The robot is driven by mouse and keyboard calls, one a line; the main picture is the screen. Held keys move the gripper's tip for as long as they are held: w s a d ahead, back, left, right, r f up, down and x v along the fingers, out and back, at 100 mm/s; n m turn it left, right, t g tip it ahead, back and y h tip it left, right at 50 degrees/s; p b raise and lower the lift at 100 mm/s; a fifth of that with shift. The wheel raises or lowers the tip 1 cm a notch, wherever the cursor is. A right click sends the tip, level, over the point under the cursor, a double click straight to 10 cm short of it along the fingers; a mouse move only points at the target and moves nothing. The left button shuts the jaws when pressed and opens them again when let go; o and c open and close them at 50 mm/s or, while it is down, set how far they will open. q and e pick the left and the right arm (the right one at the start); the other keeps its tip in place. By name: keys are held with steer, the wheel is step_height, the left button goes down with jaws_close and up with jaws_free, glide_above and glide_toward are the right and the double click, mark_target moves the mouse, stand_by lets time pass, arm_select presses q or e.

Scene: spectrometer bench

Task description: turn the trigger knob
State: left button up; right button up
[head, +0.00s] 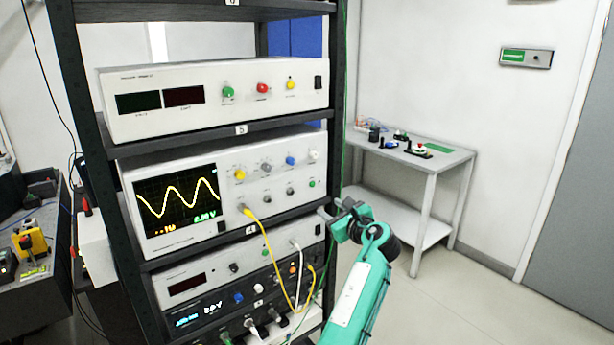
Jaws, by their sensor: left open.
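The oscilloscope (150,165) stands on a middle shelf of the rack, with a yellow wave on its screen. Its upper knobs are yellow (240,174), grey (265,167), blue (290,160) and white (313,155). Smaller dark knobs and a green one (312,184) sit below them. The labels are too small to read, so I cannot tell which is the trigger knob. My left gripper (328,212) is open at the rack's right post, below and right of the knobs, apart from them. My right gripper is out of view.
A yellow cable (268,240) hangs from the oscilloscope's front. Another white instrument (215,95) sits on the shelf above, and more cabled units are below. Dark rack posts (337,110) flank the shelves. A side table (450,160) stands at the back right, with clear floor before it.

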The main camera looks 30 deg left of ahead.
arm_select(q)
steer(key=g+y, duration=0.2)
glide_toward(293, 162)
steer(key=v, duration=0.5)
steer(key=shift+n, duration=0.4)
steer(key=p+x, duration=0.5)
steer(key=x, duration=0.7)
steer(key=shift+a+p, duration=0.2)
steer(key=shift+p, duration=0.1)
steer(key=shift+w+a, duration=0.25)
steer(key=shift+a, duration=0.2)
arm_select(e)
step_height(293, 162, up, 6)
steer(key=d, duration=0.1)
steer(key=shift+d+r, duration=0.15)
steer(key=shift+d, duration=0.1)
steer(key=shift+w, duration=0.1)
arm_select(q)
jaws_close()
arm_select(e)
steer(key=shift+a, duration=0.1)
